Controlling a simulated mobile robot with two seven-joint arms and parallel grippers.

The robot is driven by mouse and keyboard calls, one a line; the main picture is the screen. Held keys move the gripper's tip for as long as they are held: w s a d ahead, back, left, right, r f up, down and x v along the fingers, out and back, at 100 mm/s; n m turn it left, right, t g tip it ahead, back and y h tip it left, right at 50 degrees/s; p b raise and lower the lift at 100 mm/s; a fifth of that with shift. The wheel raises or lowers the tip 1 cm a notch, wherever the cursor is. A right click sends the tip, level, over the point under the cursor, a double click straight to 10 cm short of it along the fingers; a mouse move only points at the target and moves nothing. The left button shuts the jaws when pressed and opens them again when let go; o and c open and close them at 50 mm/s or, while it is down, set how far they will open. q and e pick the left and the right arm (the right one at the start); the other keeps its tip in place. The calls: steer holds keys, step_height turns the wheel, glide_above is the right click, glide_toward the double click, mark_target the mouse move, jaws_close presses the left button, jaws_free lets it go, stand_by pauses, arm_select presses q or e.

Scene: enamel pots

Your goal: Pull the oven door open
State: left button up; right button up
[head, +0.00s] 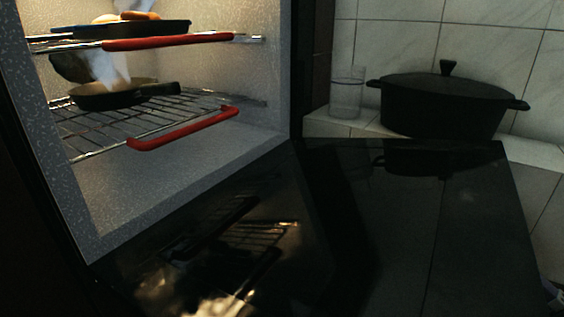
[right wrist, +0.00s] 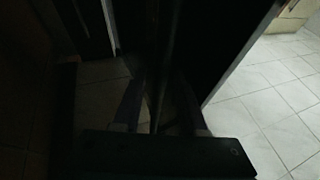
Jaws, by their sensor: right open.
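The oven door (head: 420,230) is folded down in the head view, its dark glossy inner face turned up and reflecting the racks. The oven cavity (head: 200,165) stands open and lit behind it. My right gripper (right wrist: 160,98) shows dimly in the right wrist view, its fingers apart. A dark vertical edge runs between or behind the fingers; I cannot tell whether they touch it. The door's handle cannot be made out. My left gripper is not in view.
Two wire racks with red front guards (head: 183,129) hold dark pans (head: 110,95) inside the oven. A black lidded pot (head: 445,108) and a glass (head: 346,97) stand on the tiled counter at right. Pale floor tiles (right wrist: 265,90) are clear in the right wrist view.

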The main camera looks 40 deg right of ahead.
steer(key=v, duration=0.7)
steer(key=shift+a+r, duration=0.15)
stand_by(0.7)
